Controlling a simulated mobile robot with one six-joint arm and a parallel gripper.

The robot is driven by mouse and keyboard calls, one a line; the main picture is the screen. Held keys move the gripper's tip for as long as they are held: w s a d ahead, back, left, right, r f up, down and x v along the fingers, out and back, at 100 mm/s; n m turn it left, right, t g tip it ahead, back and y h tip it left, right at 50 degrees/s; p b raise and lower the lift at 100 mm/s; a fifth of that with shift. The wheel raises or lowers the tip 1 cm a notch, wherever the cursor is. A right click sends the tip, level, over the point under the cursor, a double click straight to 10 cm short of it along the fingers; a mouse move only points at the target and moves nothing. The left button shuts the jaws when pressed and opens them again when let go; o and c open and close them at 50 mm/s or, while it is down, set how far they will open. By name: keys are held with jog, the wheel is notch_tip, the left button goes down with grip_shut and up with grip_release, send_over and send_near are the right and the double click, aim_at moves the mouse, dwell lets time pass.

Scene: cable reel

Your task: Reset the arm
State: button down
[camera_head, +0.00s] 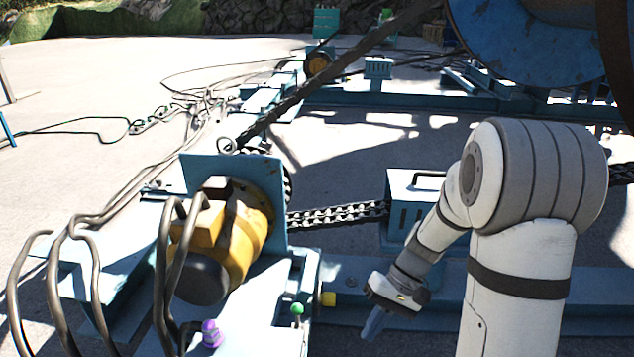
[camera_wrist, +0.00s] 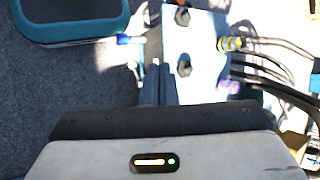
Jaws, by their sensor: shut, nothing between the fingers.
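My gripper (camera_head: 374,325) hangs at the end of my white arm, right of the yellow motor, in the head view. It points down and a little to the left. In the wrist view its two dark fingers (camera_wrist: 158,84) are together, with nothing seen between them. The fingertips appear beside a pale blue plate (camera_wrist: 195,50) that has dark knobs on it. I cannot tell how high the fingers are above it.
A yellow motor (camera_head: 228,235) stands on a blue frame at left, with thick cables looping around it. A purple knob (camera_head: 211,334) and a green knob (camera_head: 296,309) stand in front. A chain (camera_head: 338,214) runs to a blue box (camera_head: 415,182). A large blue reel (camera_head: 520,40) is upper right.

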jog(key=s+d+r+t+h+p, duration=0.1)
jog(key=s+r+t+h+p, duration=0.1)
jog(key=r, duration=0.7)
jog(key=s+d+r+t+h+p, duration=0.1)
jog(key=s+r+t+h+p, duration=0.1)
jog(key=s+r+p, duration=0.2)
jog(key=s+d+r+t+h+p, duration=0.1)
jog(key=r+p, duration=0.5)
jog(key=r, duration=0.7)
jog(key=shift+s+d+r+t+h+p, duration=0.35)
jog(key=shift+s+t+h, duration=0.15)
jog(key=shift+s+t, duration=0.7)
jog(key=shift+f, duration=0.1)
